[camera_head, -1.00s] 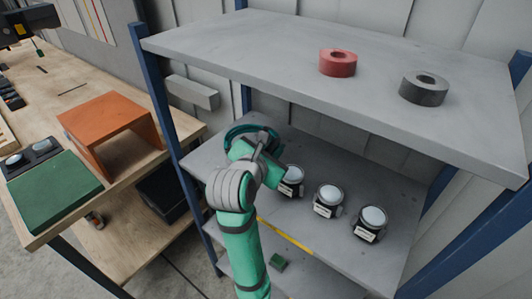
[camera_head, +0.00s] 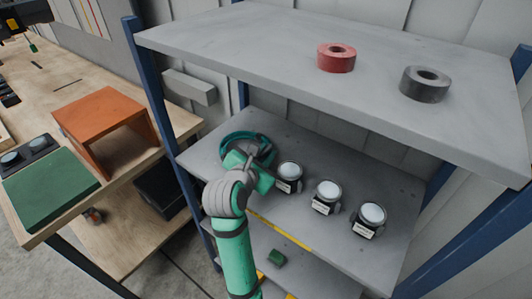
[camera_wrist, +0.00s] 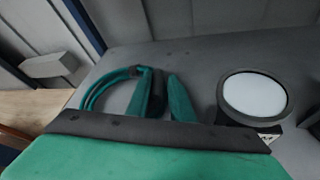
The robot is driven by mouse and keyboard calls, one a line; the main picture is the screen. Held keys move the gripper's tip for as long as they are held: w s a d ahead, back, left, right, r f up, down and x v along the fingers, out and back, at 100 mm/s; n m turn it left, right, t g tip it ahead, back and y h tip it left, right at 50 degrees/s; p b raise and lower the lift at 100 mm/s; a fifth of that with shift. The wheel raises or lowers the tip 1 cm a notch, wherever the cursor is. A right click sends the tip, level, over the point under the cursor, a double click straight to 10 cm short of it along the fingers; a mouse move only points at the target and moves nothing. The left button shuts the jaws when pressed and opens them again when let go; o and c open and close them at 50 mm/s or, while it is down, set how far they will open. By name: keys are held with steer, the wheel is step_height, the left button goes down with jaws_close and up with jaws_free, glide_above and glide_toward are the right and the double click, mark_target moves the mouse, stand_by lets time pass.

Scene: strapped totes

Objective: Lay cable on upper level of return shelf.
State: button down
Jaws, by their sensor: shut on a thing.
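The cable is a teal coil (camera_head: 229,137) with a dark tie, over the left part of the shelf's middle board (camera_head: 300,225). In the wrist view the coil (camera_wrist: 92,92) shows left of the fingers, its dark tie between them. My gripper (camera_head: 258,160) is shut on the cable; its teal fingers show in the wrist view (camera_wrist: 164,97). The coil looks close to the board, but I cannot tell if it touches. My gripper hides part of it. The shelf's top board (camera_head: 250,45) is above.
A red tape roll (camera_head: 336,58) and a grey one (camera_head: 425,84) lie on the top board. A blue post (camera_head: 155,100) stands left. The middle board's front right is clear.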

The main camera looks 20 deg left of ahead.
steer(key=c, duration=1.5)
jaws_free()
steer(key=shift+c, duration=0.2)
steer(key=shift+s+r, duration=0.15)
steer(key=shift+s, duration=0.1)
steer(key=v, duration=1.1)
steer(key=shift+s+r, duration=0.15)
steer(key=shift+s, duration=0.1)
